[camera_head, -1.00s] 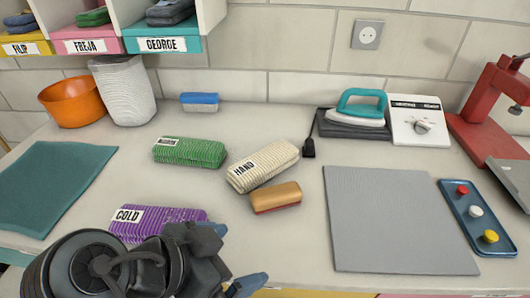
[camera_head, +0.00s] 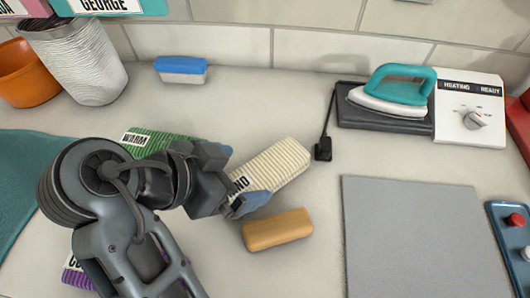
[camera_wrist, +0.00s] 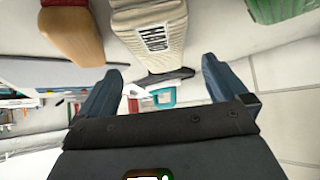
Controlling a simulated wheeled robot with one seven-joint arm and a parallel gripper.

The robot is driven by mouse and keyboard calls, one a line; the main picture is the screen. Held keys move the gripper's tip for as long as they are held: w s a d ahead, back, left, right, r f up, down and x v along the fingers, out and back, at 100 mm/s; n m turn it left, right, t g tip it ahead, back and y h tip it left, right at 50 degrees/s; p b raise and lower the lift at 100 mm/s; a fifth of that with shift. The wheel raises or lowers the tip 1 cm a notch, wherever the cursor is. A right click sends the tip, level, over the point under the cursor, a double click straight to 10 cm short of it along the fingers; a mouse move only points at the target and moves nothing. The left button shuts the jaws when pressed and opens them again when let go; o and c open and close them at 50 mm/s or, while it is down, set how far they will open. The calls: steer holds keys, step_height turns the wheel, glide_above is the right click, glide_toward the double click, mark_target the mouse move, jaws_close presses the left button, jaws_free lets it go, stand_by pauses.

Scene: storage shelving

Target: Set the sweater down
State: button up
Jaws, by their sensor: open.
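A cream knitted folded sweater (camera_head: 278,170) labelled HAND lies on the worktop in the middle of the head view. It also shows at the top of the wrist view (camera_wrist: 150,28). My gripper (camera_head: 240,180) is at its left, label end, with its blue fingertips apart and nothing held between them. The fingers (camera_wrist: 160,88) also show spread in the wrist view. I cannot tell whether they touch the sweater. A green folded knit (camera_head: 160,140) labelled WARM and a purple one (camera_head: 76,278) labelled COLD are partly hidden by my arm.
A wooden-backed brush (camera_head: 277,230) lies just in front of the cream sweater. A grey mat (camera_head: 410,240) is at right, with the teal iron (camera_head: 395,92) behind it. The worktop behind the cream sweater is clear.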

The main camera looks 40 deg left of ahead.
mark_target(259, 171)
steer(key=shift+p+x, duration=0.7)
steer(key=shift+x, duration=3.25)
steer(key=shift+c, duration=0.3)
steer(key=shift+r, duration=0.15)
steer(key=c, duration=1.3)
